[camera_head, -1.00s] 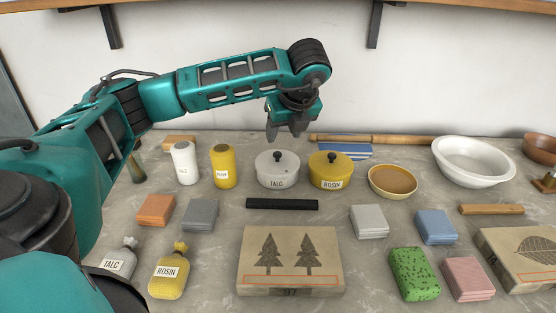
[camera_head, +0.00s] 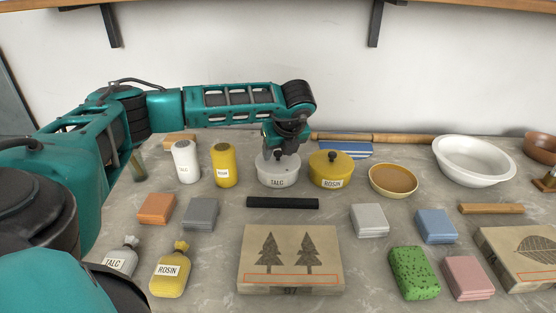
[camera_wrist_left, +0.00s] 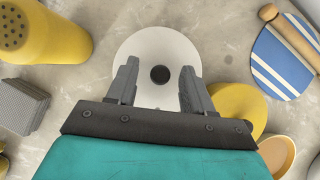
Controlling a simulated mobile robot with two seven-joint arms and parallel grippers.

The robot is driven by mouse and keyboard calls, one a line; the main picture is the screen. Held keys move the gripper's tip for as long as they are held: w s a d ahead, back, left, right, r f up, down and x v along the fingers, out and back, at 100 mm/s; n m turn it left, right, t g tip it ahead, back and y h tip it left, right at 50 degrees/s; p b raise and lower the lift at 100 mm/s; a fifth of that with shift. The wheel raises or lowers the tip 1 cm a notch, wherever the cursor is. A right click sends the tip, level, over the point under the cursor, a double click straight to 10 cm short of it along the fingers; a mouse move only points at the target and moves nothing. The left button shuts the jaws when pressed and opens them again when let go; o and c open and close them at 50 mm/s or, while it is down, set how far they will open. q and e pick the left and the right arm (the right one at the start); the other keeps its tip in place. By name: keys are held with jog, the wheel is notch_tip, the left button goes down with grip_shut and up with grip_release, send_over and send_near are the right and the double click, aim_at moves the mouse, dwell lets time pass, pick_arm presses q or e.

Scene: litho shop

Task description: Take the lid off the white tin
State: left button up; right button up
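The white tin (camera_head: 278,178), labelled TALC, stands upright on the table with its lid on. Its round white lid (camera_wrist_left: 150,44) and dark knob (camera_wrist_left: 160,74) show in the left wrist view. My left gripper (camera_head: 281,154) is directly over the tin, pointing down. In the left wrist view its two fingers (camera_wrist_left: 158,80) are apart, one on each side of the knob with gaps between. In the head view the fingers partly hide the knob. My right gripper is not in view.
A yellow ROSIN tin (camera_head: 331,169) stands close on the right, beside a tan-filled bowl (camera_head: 393,180). A yellow shaker (camera_head: 223,165) and a white shaker (camera_head: 185,162) stand on the left. A black bar (camera_head: 283,203) lies in front. A rolling pin (camera_head: 375,139) lies behind.

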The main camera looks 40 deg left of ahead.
aim_at(279, 153)
pick_arm(q)
grip_shut()
jog(key=shift+r, duration=0.1)
dwell(0.3)
notch_tip(279, 153, up, 10)
dwell(0.4)
